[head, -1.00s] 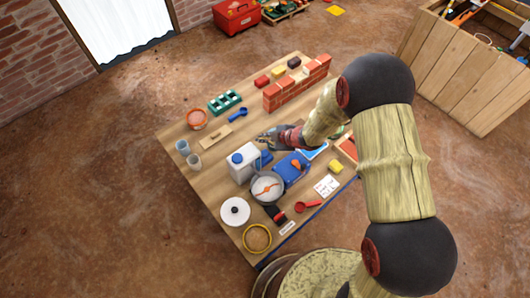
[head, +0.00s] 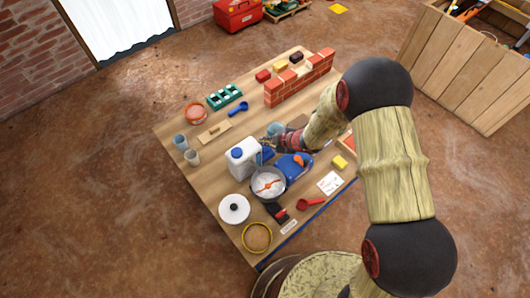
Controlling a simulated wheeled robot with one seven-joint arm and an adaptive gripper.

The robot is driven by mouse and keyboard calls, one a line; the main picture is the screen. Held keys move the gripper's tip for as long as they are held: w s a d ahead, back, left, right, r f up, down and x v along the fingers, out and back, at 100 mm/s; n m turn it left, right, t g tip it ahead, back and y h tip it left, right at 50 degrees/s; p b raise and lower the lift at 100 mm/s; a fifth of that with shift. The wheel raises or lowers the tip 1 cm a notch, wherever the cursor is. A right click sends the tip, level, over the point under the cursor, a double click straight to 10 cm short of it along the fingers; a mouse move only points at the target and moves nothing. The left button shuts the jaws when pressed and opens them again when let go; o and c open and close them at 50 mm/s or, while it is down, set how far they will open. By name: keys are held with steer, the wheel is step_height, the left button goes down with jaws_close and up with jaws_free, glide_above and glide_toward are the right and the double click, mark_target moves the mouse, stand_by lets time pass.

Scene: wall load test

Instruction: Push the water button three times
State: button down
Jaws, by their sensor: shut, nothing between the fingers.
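A white jug (head: 240,160) with a blue cap stands near the middle of the wooden table. A blue part (head: 267,153) sits at its right side; I cannot tell whether this is the water button. My gripper (head: 271,139) is shut and empty, just above and to the right of the jug. It is small in view, and I cannot tell whether it touches anything. A round grey pan or dial (head: 268,184) with an orange strip lies in front of the jug. A blue device (head: 294,168) with an orange part is to the right, partly under my arm.
A small brick wall (head: 300,80) stands at the table's back right. Cups (head: 181,143), a trowel-like board (head: 215,132), a white lid (head: 234,208), a yellow-rimmed sieve (head: 257,237) and a red scoop (head: 309,204) lie around. Bare wood shows at the left front.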

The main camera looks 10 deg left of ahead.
steer(key=shift+f+b, duration=0.55)
steer(key=shift+f, duration=0.75)
steer(key=shift+f, duration=0.1)
stand_by(0.3)
steer(key=shift+f, duration=0.3)
steer(key=shift+f+b, duration=0.65)
steer(key=shift+f, duration=0.05)
stand_by(0.9)
steer(key=shift+r, duration=0.2)
steer(key=shift+r+p, duration=0.95)
steer(key=shift+p, duration=0.05)
step_height(320, 180, up, 5)
steer(key=p, duration=0.4)
